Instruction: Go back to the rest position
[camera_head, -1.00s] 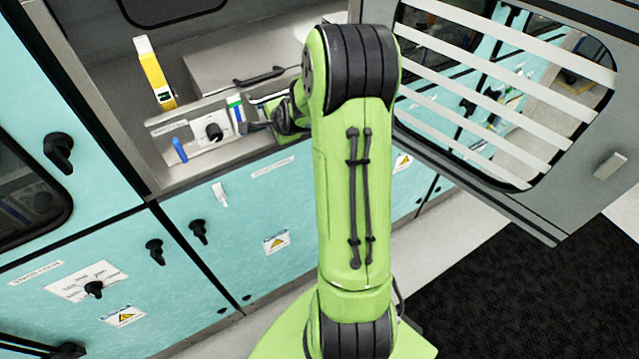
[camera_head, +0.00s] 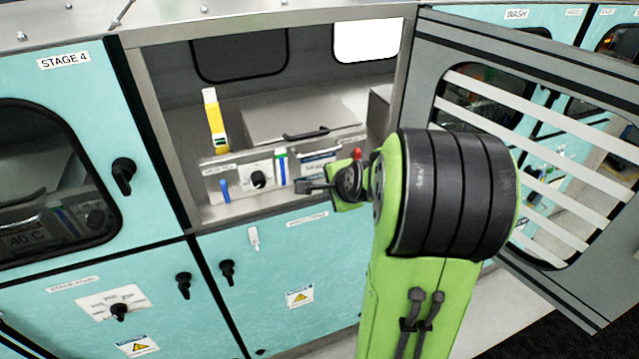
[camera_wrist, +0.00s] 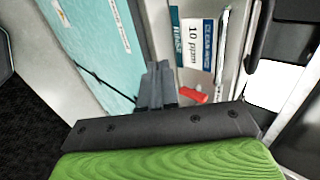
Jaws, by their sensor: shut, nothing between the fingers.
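My gripper (camera_head: 302,187) is at the front of an open cabinet bay, near the sloped control panel (camera_head: 205,173), at the end of my green arm. In the wrist view my gripper (camera_wrist: 160,68) has its two grey fingers together, with nothing between them. A red handle (camera_wrist: 194,95) lies just right of the fingers there; a red part (camera_head: 357,153) also shows beside my wrist in the head view. A label reading "10 ppm" (camera_wrist: 197,45) is beyond the fingertips.
The barred door (camera_head: 425,80) stands open at the right, close to my arm. A yellow device (camera_head: 214,122) stands in the bay beside a lidded metal box (camera_head: 300,112). Black knobs (camera_head: 124,175) stick out from the teal cabinet fronts. Dark floor lies at lower right.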

